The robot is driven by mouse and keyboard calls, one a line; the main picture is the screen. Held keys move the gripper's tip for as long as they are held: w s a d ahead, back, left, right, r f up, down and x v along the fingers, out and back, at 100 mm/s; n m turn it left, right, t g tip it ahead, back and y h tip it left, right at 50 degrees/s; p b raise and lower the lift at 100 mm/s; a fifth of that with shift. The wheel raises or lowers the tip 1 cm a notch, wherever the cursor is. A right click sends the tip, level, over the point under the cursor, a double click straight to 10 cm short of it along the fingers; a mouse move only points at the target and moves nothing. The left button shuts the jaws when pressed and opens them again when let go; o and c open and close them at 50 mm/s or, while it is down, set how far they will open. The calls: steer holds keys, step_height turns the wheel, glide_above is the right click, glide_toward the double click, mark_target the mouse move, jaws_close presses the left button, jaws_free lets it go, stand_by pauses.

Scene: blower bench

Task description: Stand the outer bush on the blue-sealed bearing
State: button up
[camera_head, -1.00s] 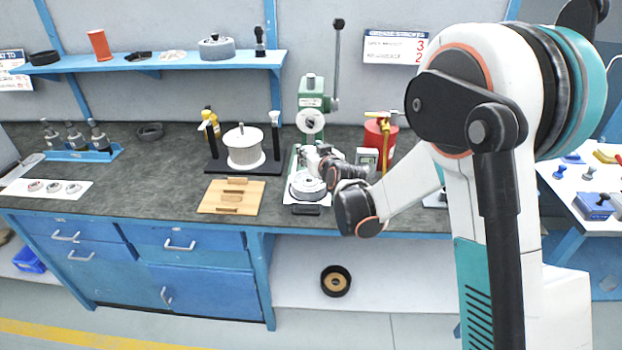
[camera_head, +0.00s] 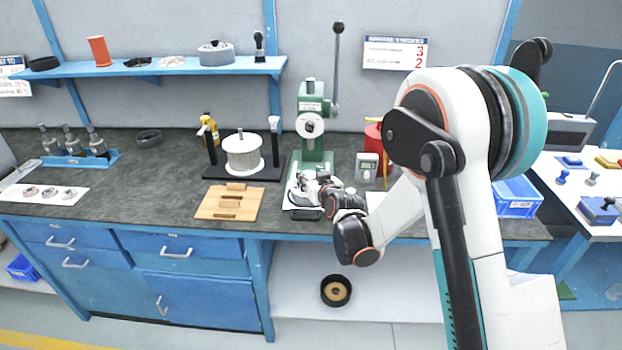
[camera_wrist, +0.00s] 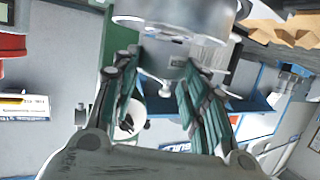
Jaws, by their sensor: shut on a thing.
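My gripper (camera_wrist: 160,85) is at the green arbor press in the middle of the bench. In the wrist view its fingers are closed around a short grey metal cylinder, apparently the outer bush (camera_wrist: 164,62). A wider silver round part (camera_wrist: 180,8) lies close against it at the picture's top edge. In the head view this round part (camera_head: 298,197) sits on the press table, with my gripper (camera_head: 318,190) low at its right side. I cannot tell whether the bush touches anything below. No blue seal can be made out; several small bearings (camera_head: 50,192) lie on a white sheet at the left.
The green press (camera_head: 311,105) stands right behind my gripper, its lever raised. A white finned rotor (camera_head: 243,154) on a black stand and a wooden board (camera_head: 229,202) are to the left.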

steer(key=shift+f+b, duration=0.35)
steer(key=shift+f, duration=0.1)
steer(key=o, duration=1.2)
steer(key=shift+r, duration=0.1)
steer(key=shift+r, duration=0.1)
